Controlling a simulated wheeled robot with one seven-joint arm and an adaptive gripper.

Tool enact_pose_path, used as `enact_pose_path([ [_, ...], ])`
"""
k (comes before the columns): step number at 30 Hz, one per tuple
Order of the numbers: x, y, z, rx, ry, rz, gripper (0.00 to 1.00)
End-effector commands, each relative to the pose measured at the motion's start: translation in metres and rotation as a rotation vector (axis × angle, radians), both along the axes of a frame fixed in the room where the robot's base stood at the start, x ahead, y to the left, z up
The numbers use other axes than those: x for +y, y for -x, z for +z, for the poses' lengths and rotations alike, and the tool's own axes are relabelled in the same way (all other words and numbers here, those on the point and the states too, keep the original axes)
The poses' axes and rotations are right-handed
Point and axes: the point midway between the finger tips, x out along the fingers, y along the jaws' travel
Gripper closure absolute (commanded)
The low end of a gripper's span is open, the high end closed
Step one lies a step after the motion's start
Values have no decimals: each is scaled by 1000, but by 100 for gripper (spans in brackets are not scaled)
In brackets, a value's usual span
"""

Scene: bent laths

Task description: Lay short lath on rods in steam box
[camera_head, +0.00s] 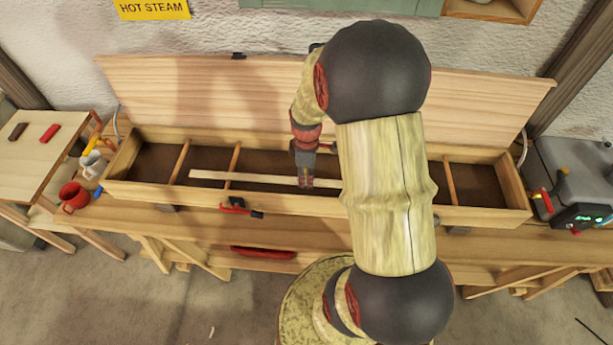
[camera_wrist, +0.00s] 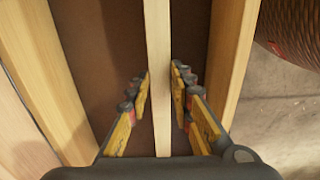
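The short lath (camera_head: 245,178) is a pale, straight strip. In the head view it lies lengthwise over the open steam box (camera_head: 150,190) and crosses above one of the box's cross rods (camera_head: 234,158). Whether it touches the rod I cannot tell. My gripper (camera_head: 306,181) is at the lath's right part, pointing down. In the wrist view the fingers (camera_wrist: 160,85) sit close against both sides of the lath (camera_wrist: 158,30), with no clear gap at the tips. My arm hides the lath's right end and the middle-right of the box.
The box's lid (camera_head: 180,90) stands open against the wall. More rods cross the box at left (camera_head: 180,159) and right (camera_head: 450,183). A red mug (camera_head: 73,196) stands left, a grey machine (camera_head: 575,175) right.

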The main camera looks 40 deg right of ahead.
Motion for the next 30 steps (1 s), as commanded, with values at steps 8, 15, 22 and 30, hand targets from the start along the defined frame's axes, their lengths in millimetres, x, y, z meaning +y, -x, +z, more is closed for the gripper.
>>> enact_pose_path([
  [8,0,0,0,0,0,0,60],
  [15,0,0,0,0,0,0,58],
  [22,0,0,0,0,0,0,52],
  [30,0,0,2,0,0,0,52],
])
